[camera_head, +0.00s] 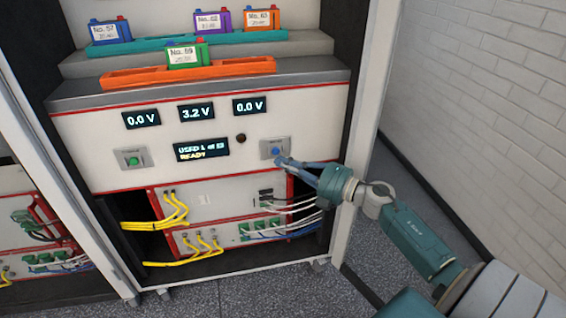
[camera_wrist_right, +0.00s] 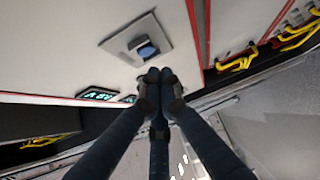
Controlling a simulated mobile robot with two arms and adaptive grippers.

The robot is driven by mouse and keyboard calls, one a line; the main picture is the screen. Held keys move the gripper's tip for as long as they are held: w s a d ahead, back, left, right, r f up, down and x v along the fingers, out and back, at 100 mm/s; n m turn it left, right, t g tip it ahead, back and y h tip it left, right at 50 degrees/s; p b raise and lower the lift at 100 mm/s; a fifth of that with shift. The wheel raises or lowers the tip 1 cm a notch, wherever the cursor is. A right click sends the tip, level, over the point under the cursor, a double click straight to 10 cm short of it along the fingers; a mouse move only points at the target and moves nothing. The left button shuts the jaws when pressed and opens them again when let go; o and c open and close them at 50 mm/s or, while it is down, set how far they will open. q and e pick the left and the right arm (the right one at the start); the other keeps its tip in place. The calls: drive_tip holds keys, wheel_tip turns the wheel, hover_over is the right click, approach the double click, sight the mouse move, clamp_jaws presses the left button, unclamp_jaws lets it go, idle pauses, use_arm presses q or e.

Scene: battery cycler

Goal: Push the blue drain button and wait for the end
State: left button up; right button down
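The blue drain button (camera_head: 276,151) sits on a square grey plate at the right of the white cycler panel. In the right wrist view the blue button (camera_wrist_right: 147,51) shows uncovered, just beyond my fingertips. My right gripper (camera_head: 285,161) has its fingers together, with the tips close to the button's lower edge. In the right wrist view the right gripper's fingertips (camera_wrist_right: 160,78) meet with nothing between them. I cannot tell from the head view whether they touch the button. My left gripper is not in view.
A green button (camera_head: 133,161) is at the panel's left. Displays read 0.0 V, 3.2 V (camera_head: 196,112) and 0.0 V; a status screen (camera_head: 201,150) ends in READY. Battery No. 59 (camera_head: 184,56) stands in the orange tray (camera_head: 135,79). The cabinet's right post (camera_head: 366,100) is beside my arm.

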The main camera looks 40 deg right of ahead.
drive_tip(key=shift+w+d+f, duration=0.1)
drive_tip(key=shift+w+d, duration=0.25)
drive_tip(key=shift+w, duration=0.45)
